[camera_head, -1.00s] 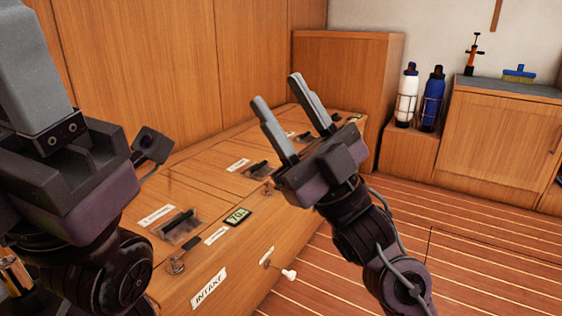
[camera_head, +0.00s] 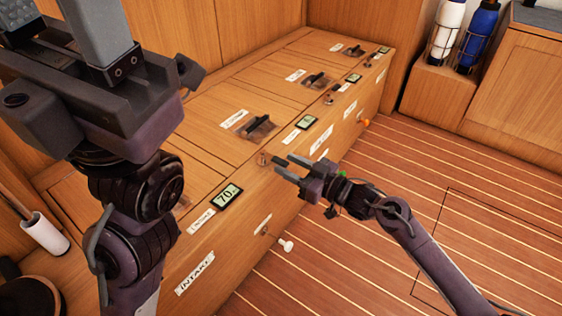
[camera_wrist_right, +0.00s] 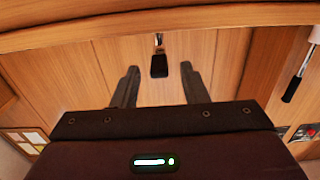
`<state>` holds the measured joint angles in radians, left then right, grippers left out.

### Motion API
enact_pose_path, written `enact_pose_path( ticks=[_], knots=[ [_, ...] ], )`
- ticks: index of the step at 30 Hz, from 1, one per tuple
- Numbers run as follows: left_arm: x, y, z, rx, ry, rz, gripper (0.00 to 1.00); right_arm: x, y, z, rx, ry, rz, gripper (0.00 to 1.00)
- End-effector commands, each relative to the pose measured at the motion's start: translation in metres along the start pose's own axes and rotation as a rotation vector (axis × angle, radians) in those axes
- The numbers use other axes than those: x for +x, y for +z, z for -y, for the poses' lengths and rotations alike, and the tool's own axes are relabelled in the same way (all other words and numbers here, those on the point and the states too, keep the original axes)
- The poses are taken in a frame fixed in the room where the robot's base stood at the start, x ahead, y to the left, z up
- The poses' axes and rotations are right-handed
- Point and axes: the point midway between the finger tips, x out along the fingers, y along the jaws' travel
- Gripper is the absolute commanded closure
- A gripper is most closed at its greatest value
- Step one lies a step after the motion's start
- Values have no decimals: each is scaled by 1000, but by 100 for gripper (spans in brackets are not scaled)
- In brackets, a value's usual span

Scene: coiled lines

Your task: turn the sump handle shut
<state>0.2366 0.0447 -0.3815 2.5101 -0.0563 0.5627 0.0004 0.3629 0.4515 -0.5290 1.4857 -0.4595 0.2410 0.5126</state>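I cannot read which label marks the sump handle. Black handles lie on the locker top (camera_head: 205,120): one near the middle (camera_head: 258,126), others farther back (camera_head: 316,79). My right gripper (camera_head: 281,163) is open and empty at the locker's front edge, close to a small metal fitting (camera_head: 263,159). In the right wrist view a black-gripped lever (camera_wrist_right: 159,64) hangs from a metal stem, ahead of and between the spread fingers (camera_wrist_right: 158,88), apart from both. My left gripper (camera_head: 55,22) is open and empty at the upper left, large and close to the camera, its tips cut off.
A display reading 70 (camera_head: 227,196) sits near an INTAKE label (camera_head: 195,273). Bottles (camera_head: 477,35) stand at the back right.

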Motion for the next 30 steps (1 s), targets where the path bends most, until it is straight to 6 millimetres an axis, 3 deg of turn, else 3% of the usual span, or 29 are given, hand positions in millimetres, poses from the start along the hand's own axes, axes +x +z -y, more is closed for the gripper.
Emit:
enact_pose_path(
  ticks=[6,17,26,30],
  knots=[
    [2,-7,2,24,2,-26,50,27,1,0,-1,0,-2,60],
    [5,-8,4,30,1,-29,50,32,-1,0,-2,0,-2,61],
    [5,-8,3,30,1,-31,50,32,-1,0,-2,0,-2,100],
    [5,-8,3,29,1,-31,50,32,-1,0,-2,0,-2,100]
  ],
)
